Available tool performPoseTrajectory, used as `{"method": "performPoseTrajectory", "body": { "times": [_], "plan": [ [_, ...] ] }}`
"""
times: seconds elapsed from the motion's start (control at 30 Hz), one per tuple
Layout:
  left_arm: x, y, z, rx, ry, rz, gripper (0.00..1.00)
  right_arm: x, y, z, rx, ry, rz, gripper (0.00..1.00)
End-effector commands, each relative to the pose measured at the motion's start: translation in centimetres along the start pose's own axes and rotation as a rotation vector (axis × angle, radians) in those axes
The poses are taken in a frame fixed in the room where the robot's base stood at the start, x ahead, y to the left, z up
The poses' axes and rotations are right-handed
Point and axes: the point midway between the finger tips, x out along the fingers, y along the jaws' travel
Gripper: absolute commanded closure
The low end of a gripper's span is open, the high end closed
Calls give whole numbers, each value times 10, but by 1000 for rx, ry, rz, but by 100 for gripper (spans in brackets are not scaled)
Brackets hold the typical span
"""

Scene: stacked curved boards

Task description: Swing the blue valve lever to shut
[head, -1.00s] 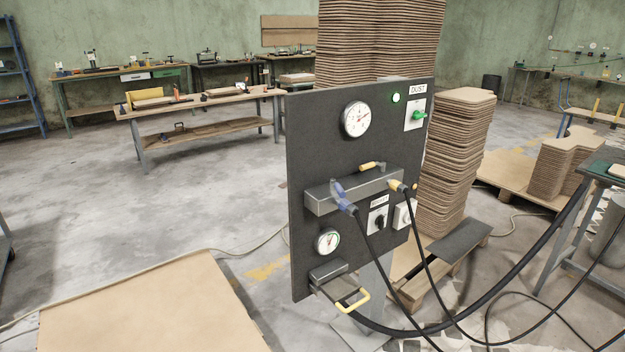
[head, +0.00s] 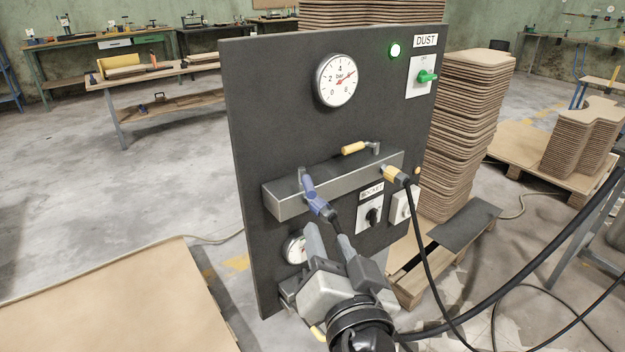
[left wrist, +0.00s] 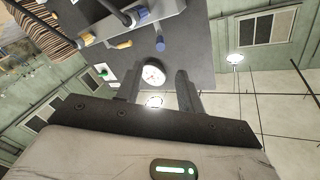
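The blue valve lever (head: 307,187) stands at the left end of the grey metal manifold (head: 280,203) on a dark panel. A blue hose connector (head: 321,208) sits just below it, and their blue parts nearly merge in the head view. In the left wrist view the blue lever (left wrist: 160,43) shows apart from the connector (left wrist: 143,13). My left gripper (head: 331,243) is in front of the panel, below the lever in the picture. Its fingers are apart and empty, and they do not appear to touch the lever. My right gripper is not in view.
A yellow-handled lever (head: 354,148) and a yellow hose connector (head: 395,175) are at the manifold's right end. Black hoses hang in front. A round gauge (head: 336,80) is above; a lower gauge (head: 293,249) is partly hidden by my gripper. Board stacks (head: 465,120) stand behind right.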

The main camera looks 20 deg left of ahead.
Motion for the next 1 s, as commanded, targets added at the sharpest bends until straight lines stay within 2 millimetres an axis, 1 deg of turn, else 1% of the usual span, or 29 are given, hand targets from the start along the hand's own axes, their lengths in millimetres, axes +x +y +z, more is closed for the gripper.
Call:
{"method": "performPoseTrajectory", "body": {
  "times": [0.17, 0.3, 0.5, 0.6, 0.7, 0.8, 1.0],
  "plan": [
    [32, -2, -2, 7, 2, -5, 62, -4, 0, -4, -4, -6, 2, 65],
    [63, -2, -2, 9, 1, -5, 62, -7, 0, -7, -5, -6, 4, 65],
    [106, -2, -1, 8, 0, -3, 62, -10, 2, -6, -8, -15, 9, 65],
    [124, -2, -1, 9, 0, -2, 62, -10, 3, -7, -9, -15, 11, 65],
    [138, -1, 0, 8, -1, -1, 62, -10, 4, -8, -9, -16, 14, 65],
    [147, 0, 0, 8, -1, 2, 62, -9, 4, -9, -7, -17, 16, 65],
    [153, 0, 1, 6, -2, 2, 62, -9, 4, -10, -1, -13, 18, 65]
  ]
}}
